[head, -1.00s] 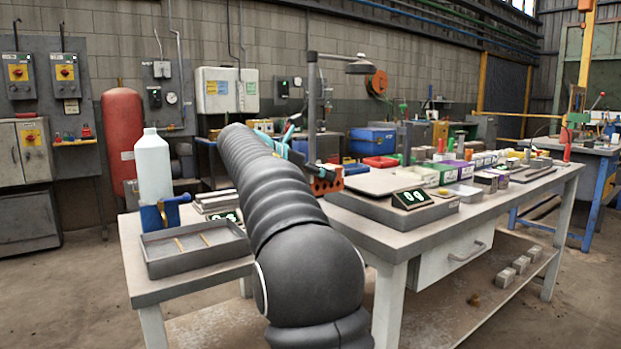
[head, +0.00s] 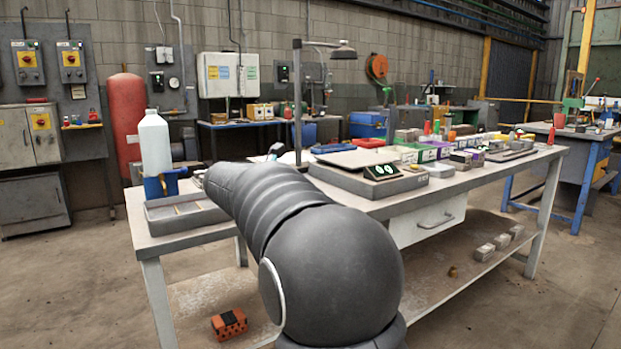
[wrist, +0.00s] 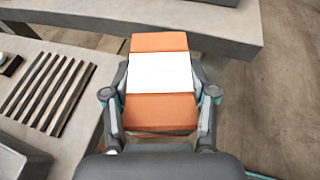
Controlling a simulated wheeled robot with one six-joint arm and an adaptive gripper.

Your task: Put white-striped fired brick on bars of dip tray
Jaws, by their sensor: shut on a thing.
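In the wrist view, my gripper (wrist: 160,95) is shut on the white-striped fired brick (wrist: 160,112), an orange block with a broad white band across its middle. One finger lies on each side. The floor and a table edge show beyond it. In the head view my arm hides the gripper and this brick. The dip tray (head: 160,224), grey and shallow with light bars across it, lies on the left table. My forearm covers part of its right side.
A white bottle (head: 155,157) and blue clamp-like item (head: 165,183) stand behind the tray. Dark parallel slats (wrist: 45,90) lie left in the wrist view. The right bench (head: 400,207) is crowded.

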